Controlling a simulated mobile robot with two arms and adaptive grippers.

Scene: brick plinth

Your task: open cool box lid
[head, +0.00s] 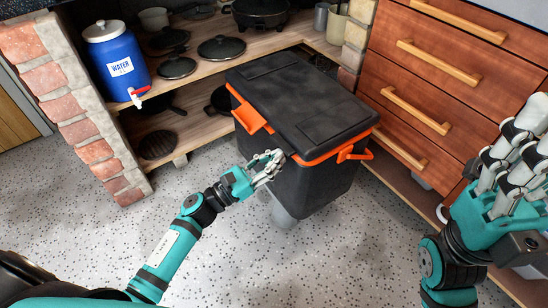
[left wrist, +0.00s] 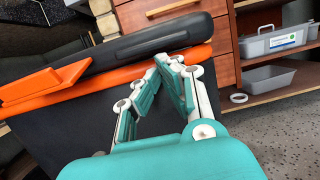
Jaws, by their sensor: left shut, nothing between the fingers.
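The cool box (head: 320,185) is black with an orange rim and stands in front of the shelves. Its dark lid (head: 300,100) lies down flat on it. One orange latch (head: 248,116) sticks out at the front left and another orange latch (head: 352,150) at the right side. My left gripper (head: 274,160) is shut and empty, at the box's front just below the rim. In the left wrist view its fingertips (left wrist: 174,62) are close to the orange rim (left wrist: 190,55), and I cannot tell whether they touch. My right gripper (head: 518,140) is at the right edge, away from the box.
A blue water jug (head: 118,65) and several pans stand on the wooden shelves at the back left. Wooden drawers (head: 440,80) with bar handles stand close to the box's right. A brick pillar (head: 75,100) is at the left. The speckled floor (head: 280,265) in front is clear.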

